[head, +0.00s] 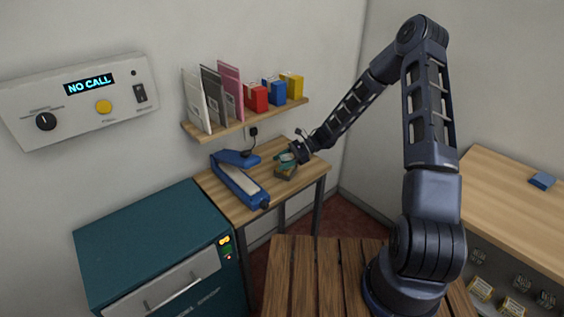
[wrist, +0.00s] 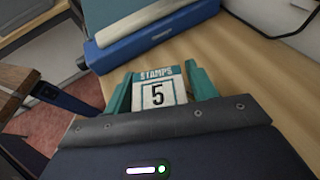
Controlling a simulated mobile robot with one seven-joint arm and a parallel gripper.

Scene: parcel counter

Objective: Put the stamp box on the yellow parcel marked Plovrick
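The stamp box (wrist: 158,94), marked STAMPS and 5, shows in the wrist view between the two teal fingers of my gripper (wrist: 160,88). The fingers appear flush against its sides. In the head view my gripper (head: 287,158) is at the wooden desk, beside the blue device, with the stamp box (head: 286,173) below its fingers; I cannot tell whether the box is clear of the desk. A yellow box (head: 292,86) stands at the right end of the wall shelf, but I cannot read any name on it. No parcel marked Plovrick can be made out.
A blue desk device (head: 240,183) stands left of my gripper. The wall shelf (head: 230,126) holds upright folders, a red box (head: 256,97) and a blue box (head: 274,92). A teal cabinet (head: 150,245) is at left. A counter (head: 515,210) with a blue item is at right.

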